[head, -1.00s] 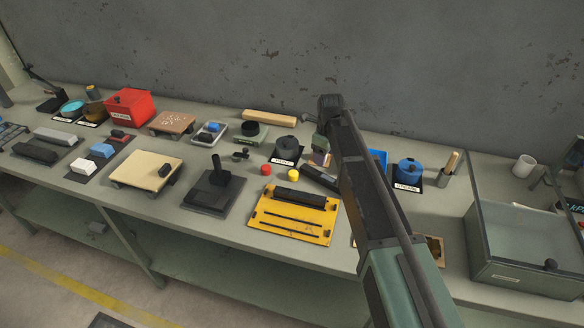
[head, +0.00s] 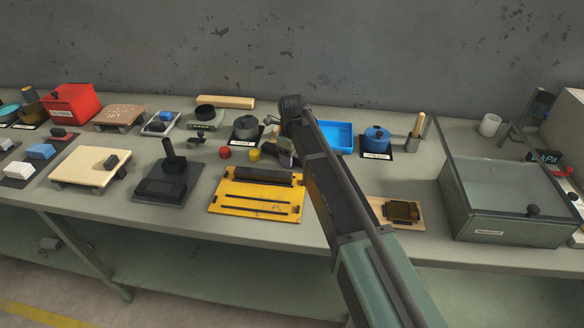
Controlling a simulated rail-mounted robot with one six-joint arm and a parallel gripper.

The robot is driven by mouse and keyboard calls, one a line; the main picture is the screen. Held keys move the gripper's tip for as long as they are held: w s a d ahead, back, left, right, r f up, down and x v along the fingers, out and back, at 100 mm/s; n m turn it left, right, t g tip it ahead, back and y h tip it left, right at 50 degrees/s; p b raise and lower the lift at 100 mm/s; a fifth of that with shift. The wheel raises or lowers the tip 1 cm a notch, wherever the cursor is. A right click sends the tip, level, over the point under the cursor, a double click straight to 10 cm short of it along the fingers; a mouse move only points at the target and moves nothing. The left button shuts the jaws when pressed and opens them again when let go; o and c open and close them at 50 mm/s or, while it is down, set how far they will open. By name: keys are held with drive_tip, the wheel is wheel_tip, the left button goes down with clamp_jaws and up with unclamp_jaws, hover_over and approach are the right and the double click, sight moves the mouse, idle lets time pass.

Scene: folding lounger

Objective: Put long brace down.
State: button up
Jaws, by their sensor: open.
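My gripper (head: 285,150) hangs at the end of my arm, just behind the yellow slotted plate (head: 232,205). It is small and partly hidden by my own arm; it is open and I see nothing held in it. A dark long bar (head: 263,175), which may be the long brace, lies along the back of the yellow plate, in front of the gripper and apart from it. A pale wooden bar (head: 224,102) lies near the wall. I cannot tell for sure which piece is the long brace.
A red cap (head: 225,152) and a yellow cap (head: 255,155) stand close left of the gripper. A blue tray (head: 337,136) and a blue pot (head: 376,139) are to the right. A glass-topped box (head: 500,205) fills the bench's right.

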clamp_jaws()
idle(0.3)
drive_tip(key=shift+r+p, duration=0.1)
drive_tip(key=shift+p, duration=0.2)
wheel_tip(320, 180, up, 20)
drive_tip(key=p, duration=2)
